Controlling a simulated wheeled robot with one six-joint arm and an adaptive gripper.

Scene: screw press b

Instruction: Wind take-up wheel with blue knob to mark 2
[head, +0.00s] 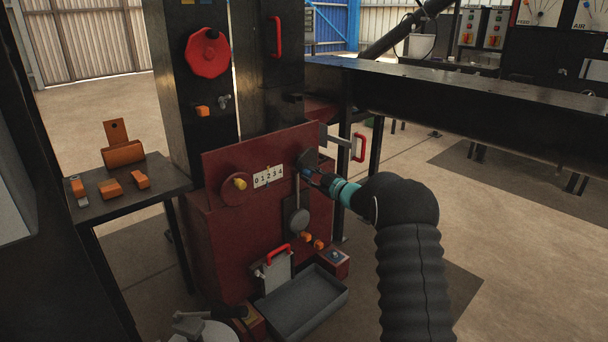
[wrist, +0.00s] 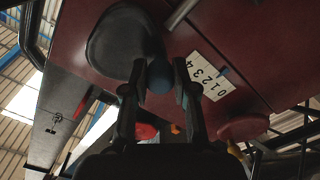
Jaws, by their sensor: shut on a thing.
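The take-up wheel (head: 306,158) is a dark disc on the upper right of the red press front. In the wrist view the wheel (wrist: 108,48) fills the upper left, with its blue knob (wrist: 160,78) between my fingertips. My gripper (head: 311,170) is shut on this knob; in the head view the gripper hides the knob. The white scale plate (head: 267,177), marked 0 to 4, lies left of the wheel. In the wrist view the scale (wrist: 208,78) appears turned, with a small blue pointer (wrist: 224,71) near its middle; I cannot read its exact mark.
A red wheel with a yellow knob (head: 239,184) sits left of the scale. A grey lever (head: 298,216) hangs below the take-up wheel. A red-handled bracket (head: 358,148) stands out to the right. A grey tray (head: 333,294) lies below. Open floor lies right.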

